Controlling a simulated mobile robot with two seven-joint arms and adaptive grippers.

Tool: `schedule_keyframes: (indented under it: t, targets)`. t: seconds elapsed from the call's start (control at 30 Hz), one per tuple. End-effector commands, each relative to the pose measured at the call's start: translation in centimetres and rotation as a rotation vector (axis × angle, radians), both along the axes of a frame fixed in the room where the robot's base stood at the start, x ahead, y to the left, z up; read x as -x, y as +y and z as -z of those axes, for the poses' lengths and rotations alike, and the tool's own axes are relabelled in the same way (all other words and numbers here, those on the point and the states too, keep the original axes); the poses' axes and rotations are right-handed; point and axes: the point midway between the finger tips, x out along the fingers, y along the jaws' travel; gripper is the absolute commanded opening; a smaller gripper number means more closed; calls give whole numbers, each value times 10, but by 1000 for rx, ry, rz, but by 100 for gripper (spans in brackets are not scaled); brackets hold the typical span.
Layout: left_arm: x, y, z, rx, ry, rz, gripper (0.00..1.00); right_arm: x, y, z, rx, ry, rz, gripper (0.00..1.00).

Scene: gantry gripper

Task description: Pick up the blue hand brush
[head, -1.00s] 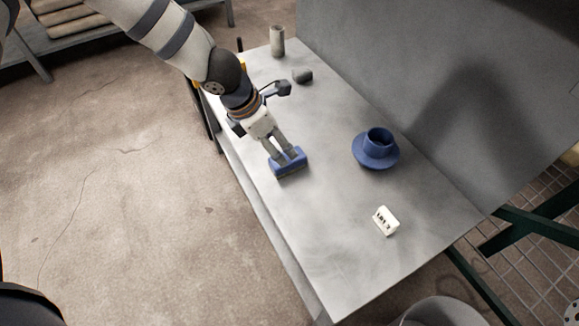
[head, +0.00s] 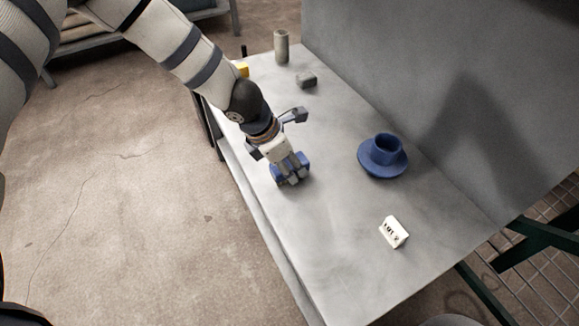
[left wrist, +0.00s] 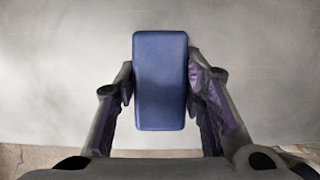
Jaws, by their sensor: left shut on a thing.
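The blue hand brush (head: 303,160) is at the left side of the grey table, partly hidden behind my left gripper (head: 291,178) in the head view. In the left wrist view the brush (left wrist: 160,80) shows as a blue rounded block, its long side running away from the gripper. The fingers of my left gripper (left wrist: 160,88) stand on both of its long sides and are shut on it. I cannot tell whether the brush touches the table or is a little above it. My right gripper is not in view.
A blue cup-like piece on a round blue base (head: 383,158) stands right of the brush. A white label block (head: 393,232) is near the front. A grey cylinder (head: 281,47) and small dark block (head: 306,81) are at the back. A grey wall panel (head: 430,70) borders the right side.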

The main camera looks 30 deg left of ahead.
Motion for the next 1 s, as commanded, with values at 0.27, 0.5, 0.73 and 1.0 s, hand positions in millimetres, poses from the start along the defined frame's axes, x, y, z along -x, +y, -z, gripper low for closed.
schedule_keyframes:
  t: [0.27,0.5,0.73,1.0]
  targets:
    - [0,0,-8,0,-2,1,3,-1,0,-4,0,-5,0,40]
    - [15,-8,-57,3,-5,3,3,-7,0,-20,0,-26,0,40]
    - [69,-34,-103,5,-1,4,3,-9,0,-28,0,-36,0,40]
    - [116,-56,-126,1,-1,1,3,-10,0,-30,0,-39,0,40]
